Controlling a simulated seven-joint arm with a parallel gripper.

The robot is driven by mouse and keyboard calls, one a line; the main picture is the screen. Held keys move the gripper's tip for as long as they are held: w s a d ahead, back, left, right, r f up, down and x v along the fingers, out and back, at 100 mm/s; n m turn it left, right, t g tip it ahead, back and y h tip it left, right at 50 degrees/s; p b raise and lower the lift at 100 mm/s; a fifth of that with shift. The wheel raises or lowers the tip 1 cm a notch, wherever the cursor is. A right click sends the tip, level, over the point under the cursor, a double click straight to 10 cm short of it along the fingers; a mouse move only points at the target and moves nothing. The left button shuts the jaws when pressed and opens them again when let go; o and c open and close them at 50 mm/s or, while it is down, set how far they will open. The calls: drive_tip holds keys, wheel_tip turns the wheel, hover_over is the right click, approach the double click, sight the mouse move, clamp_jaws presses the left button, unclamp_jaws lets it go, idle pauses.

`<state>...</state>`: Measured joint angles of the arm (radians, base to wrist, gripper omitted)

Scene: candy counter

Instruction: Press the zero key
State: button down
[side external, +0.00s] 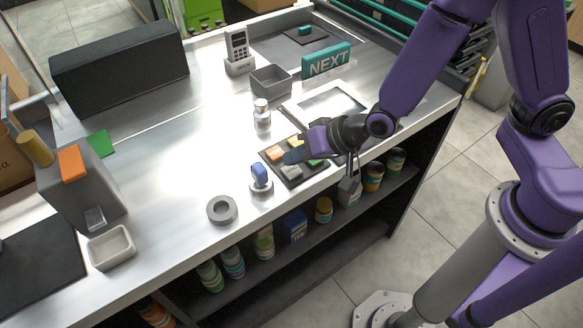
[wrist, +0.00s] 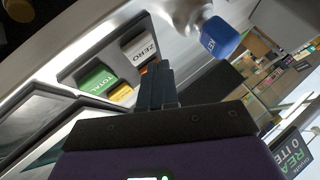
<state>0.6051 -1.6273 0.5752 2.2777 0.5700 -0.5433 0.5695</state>
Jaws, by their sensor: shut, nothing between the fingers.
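The keypad (side external: 294,182) is a dark panel with coloured keys near the counter's front edge. In the wrist view, the light grey key marked ZERO (wrist: 139,48) sits at the panel's upper right, beside the green TOTAL key (wrist: 98,81). A light grey key (side external: 291,172) in the side view looks like the same one, its label unreadable there. My gripper (side external: 290,157) is shut and empty, low over the keypad. In the wrist view its fingers (wrist: 155,72) are just right of and below the ZERO key, partly covering an orange key. I cannot tell whether they touch anything.
A blue-handled stamp (side external: 260,175) stands close left of the keypad, also in the wrist view (wrist: 219,38). A tape roll (side external: 222,209) lies further left. A small bottle (side external: 262,116) and a screen panel (side external: 332,104) are behind. The counter's left middle is clear.

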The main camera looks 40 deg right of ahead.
sight(296, 170)
drive_tip(key=shift+f, duration=0.1)
idle(0.3)
drive_tip(key=shift+f, duration=0.35)
drive_tip(key=shift+f, duration=0.35)
idle(0.6)
drive_tip(key=shift+r, duration=0.8)
drive_tip(key=shift+r, duration=2.45)
